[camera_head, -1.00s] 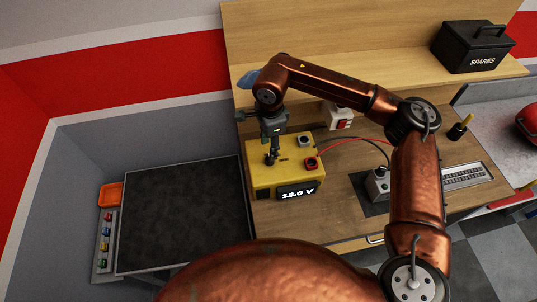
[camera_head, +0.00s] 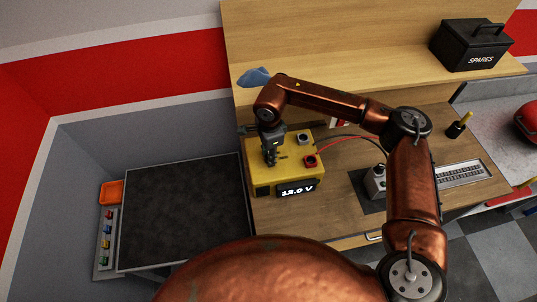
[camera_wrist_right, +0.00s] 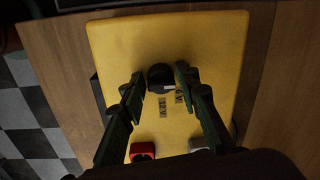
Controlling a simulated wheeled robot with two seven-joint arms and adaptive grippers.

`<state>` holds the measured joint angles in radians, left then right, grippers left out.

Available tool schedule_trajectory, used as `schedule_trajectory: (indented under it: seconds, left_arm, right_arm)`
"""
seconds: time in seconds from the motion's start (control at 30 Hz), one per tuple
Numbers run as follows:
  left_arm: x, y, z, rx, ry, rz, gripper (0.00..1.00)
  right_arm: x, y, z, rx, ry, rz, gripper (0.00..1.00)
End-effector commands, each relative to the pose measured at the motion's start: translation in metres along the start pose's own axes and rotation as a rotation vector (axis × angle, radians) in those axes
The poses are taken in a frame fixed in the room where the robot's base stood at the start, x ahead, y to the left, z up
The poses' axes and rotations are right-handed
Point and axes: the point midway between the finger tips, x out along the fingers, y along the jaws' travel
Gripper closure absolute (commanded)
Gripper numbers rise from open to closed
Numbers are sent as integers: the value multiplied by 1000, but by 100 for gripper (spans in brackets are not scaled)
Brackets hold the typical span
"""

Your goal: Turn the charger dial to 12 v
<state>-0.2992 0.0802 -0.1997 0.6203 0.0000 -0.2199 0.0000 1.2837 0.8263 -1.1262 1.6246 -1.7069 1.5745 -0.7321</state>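The charger is a yellow box (camera_head: 258,174) on the wooden bench, with a display (camera_head: 297,188) on its front that appears to read 12.0 V. My right gripper (camera_head: 270,160) is over the charger's top face and hides the dial in the head view. In the right wrist view, the dial (camera_wrist_right: 160,77) is a dark round knob with a pale mark on its edge. The right gripper's fingers (camera_wrist_right: 159,75) are apart, one on each side of the dial. The fingertip on the right is very close to it; contact cannot be told. My left gripper is out of view.
A red terminal (camera_head: 310,161) and a grey terminal (camera_head: 304,138) stand on the charger, with cables running right. A blue cloth (camera_head: 254,77) lies behind. A black SPARES box (camera_head: 474,45) stands at the back right. A dark flat-topped surface (camera_head: 185,210) is at the left.

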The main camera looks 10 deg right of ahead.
Motion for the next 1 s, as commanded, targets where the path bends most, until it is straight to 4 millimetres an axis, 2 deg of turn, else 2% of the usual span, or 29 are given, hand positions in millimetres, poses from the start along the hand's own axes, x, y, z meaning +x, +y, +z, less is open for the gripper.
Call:
schedule_trajectory:
  seconds: [0.03,0.4,0.73,1.0]
  left_arm:
    - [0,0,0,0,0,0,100]
    - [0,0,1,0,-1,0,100]
    - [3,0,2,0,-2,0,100]
    - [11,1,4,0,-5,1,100]
  right_arm:
    - [0,0,0,0,0,0,75]
    - [0,0,0,0,0,0,100]
    - [0,0,0,54,3,0,100]
    - [1,-1,0,234,11,-1,100]
